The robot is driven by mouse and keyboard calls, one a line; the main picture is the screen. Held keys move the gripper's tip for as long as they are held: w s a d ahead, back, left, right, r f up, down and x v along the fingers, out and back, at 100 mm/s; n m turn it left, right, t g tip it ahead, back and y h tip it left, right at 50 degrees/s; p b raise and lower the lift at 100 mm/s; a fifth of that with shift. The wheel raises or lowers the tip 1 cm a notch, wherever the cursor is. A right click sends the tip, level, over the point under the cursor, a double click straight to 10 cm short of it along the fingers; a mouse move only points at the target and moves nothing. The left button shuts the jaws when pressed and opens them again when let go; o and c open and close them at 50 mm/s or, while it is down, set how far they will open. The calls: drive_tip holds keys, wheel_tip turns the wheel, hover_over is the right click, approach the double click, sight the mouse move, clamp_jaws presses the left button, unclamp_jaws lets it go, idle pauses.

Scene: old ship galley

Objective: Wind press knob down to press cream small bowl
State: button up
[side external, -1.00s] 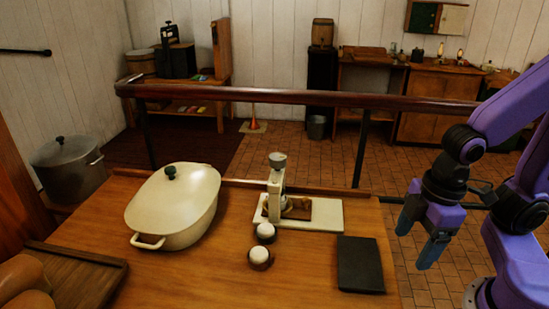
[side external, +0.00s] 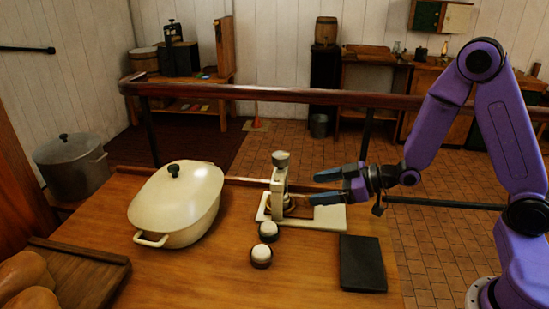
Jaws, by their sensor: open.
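The press (side external: 279,188) is a cream upright stand with a grey knob (side external: 281,159) on top, on a cream base plate (side external: 330,217). A brown piece (side external: 298,210) lies on the base. I cannot clearly make out a cream small bowl under the press. Two small dark cups with whitish tops, one nearer the press (side external: 268,230) and one in front of it (side external: 261,254), stand on the table. My gripper (side external: 314,186) is open and empty, its blue fingers pointing left. In the picture it is right of the press upright and lower than the knob.
A large cream lidded pot (side external: 178,208) stands left of the press. A dark flat slab (side external: 362,264) lies at the table's right front. A wooden tray (side external: 95,275) with brown rounded items is at the left. A wooden rail (side external: 300,96) runs behind the table.

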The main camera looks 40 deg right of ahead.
sight(274, 157)
drive_tip(key=w+d+r+m+t+y, duration=0.1)
drive_tip(key=w+d+r+m+t, duration=0.1)
drive_tip(key=d+t, duration=0.35)
drive_tip(key=shift+g, duration=0.55)
drive_tip(key=x, duration=1.6)
drive_tip(key=shift+w, duration=0.2)
drive_tip(key=c, duration=1)
